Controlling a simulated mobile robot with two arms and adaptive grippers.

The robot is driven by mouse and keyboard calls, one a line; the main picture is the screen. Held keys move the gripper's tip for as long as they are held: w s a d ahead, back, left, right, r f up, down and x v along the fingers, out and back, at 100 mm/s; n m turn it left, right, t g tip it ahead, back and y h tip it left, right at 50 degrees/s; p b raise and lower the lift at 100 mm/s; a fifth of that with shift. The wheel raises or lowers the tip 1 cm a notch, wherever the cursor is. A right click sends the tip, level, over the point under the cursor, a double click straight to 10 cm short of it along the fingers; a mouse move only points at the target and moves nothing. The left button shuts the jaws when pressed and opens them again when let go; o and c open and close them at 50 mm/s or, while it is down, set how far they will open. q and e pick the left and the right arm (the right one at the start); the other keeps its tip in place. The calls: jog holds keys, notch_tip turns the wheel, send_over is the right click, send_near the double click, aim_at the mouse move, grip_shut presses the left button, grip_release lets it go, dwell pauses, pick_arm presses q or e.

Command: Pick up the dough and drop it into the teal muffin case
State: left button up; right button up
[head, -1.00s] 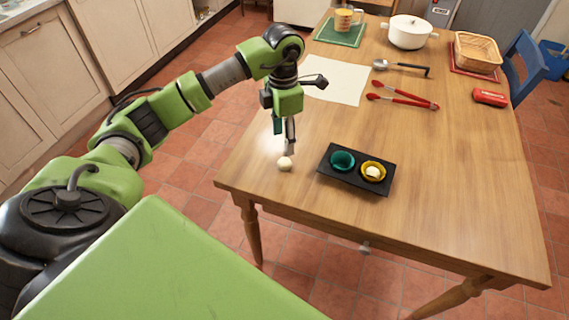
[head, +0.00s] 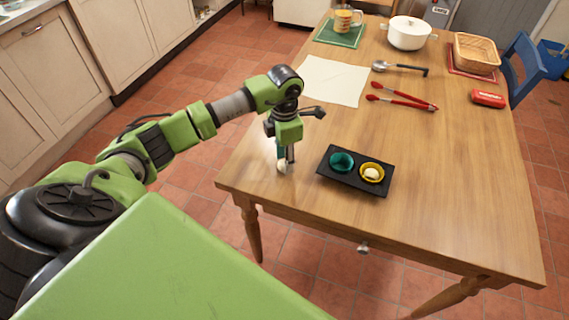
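A small pale ball of dough (head: 281,168) sits on the wooden table near its front left edge. My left gripper (head: 286,163) points down at the dough, its fingertips at the dough's height and partly covering it. I cannot tell whether the fingers are closed on it. The teal muffin case (head: 341,162) is in the left hollow of a black tray (head: 352,182), to the right of the gripper, and looks empty. My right gripper is not in view.
A yellow case (head: 372,172) with pale dough in it fills the tray's right hollow. Behind are a white cloth (head: 334,81), red tongs (head: 403,96), a ladle (head: 400,67), a red box (head: 488,98), a white pot (head: 408,33) and a basket (head: 476,53). The table's right front is clear.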

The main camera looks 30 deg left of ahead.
pick_arm(q)
jog(key=c, duration=0.5)
jog(key=shift+o, duration=0.2)
jog(key=shift+w+r, duration=0.1)
jog(key=shift+r, duration=0.45)
jog(key=w+d+r+b, duration=0.3)
jog(key=w+d+r, duration=0.3)
jog(key=d+r, duration=0.6)
jog(key=shift+w+d, duration=0.15)
jog(key=shift+d, duration=0.1)
